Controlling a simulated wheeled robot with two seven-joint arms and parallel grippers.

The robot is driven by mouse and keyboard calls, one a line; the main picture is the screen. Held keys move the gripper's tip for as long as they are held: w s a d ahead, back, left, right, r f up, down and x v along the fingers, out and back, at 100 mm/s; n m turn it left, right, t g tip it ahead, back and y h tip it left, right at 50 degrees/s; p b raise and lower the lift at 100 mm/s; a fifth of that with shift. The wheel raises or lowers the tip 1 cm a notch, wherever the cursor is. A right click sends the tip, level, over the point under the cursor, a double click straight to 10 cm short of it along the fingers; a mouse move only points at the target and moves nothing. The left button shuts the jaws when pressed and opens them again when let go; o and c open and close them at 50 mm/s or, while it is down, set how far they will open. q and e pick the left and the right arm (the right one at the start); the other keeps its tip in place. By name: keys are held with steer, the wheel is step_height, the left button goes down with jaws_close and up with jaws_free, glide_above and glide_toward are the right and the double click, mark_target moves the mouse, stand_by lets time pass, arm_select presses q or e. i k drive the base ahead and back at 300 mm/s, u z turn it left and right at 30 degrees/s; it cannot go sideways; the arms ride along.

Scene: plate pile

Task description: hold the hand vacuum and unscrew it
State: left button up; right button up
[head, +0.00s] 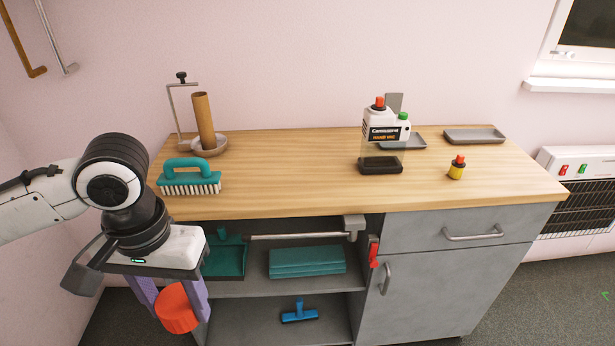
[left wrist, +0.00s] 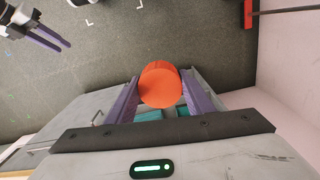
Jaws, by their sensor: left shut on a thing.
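The hand vacuum (head: 384,133) stands upright on the wooden worktop, right of the middle. It has a white upper body with a dark label, a red knob on top, a green cap at its right, a clear lower part and a dark base. My left gripper (head: 178,308) hangs in front of the worktop's left end, well away from the vacuum. It is shut on an orange cylinder (left wrist: 160,86), which sits between the purple fingers.
The worktop (head: 300,185) holds a teal brush (head: 188,172), a brown tube (head: 203,120) beside a hooked stand, a small yellow bottle (head: 456,170) and grey trays (head: 474,135). Open shelves lie below. The worktop's middle is clear.

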mark_target(384, 136)
steer(key=u, duration=0.35)
steer(key=k, duration=0.75)
steer(key=z, duration=0.85)
steer(key=i, duration=2.2)
steer(key=u, duration=0.3)
